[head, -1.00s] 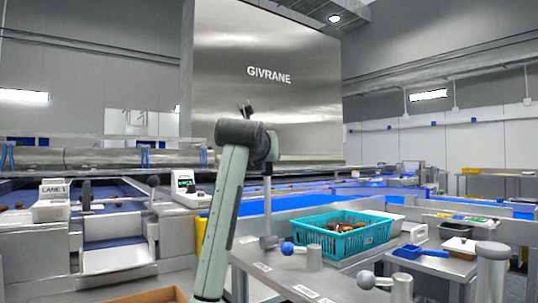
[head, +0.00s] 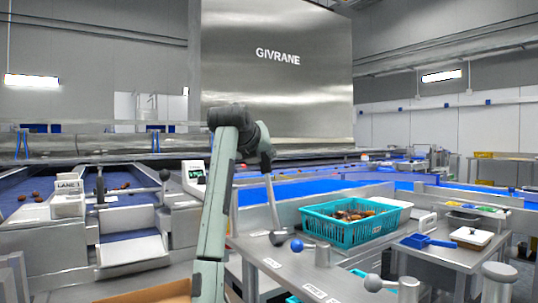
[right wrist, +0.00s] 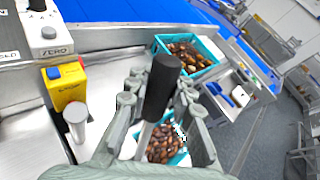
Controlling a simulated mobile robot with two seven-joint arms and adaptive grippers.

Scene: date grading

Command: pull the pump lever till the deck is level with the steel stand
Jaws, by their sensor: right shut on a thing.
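The pump lever (head: 272,205) is a thin grey rod, tilted with its top to the left, above a dark round foot near the table edge. Its black grip (right wrist: 162,86) stands between the fingers of my right gripper (right wrist: 160,108) in the right wrist view, and the gripper is shut on it. In the head view my right gripper (head: 267,160) is small and partly hidden at the lever's top. A teal crate of dates (head: 338,235) sits on the steel table (head: 262,252). I cannot clearly make out the deck or its height. My left gripper is out of view.
Another date-filled crate shows below the lever in the wrist view (right wrist: 183,160). A blue scoop (head: 425,241) lies at right. A yellow box (right wrist: 66,88) stands left of the gripper.

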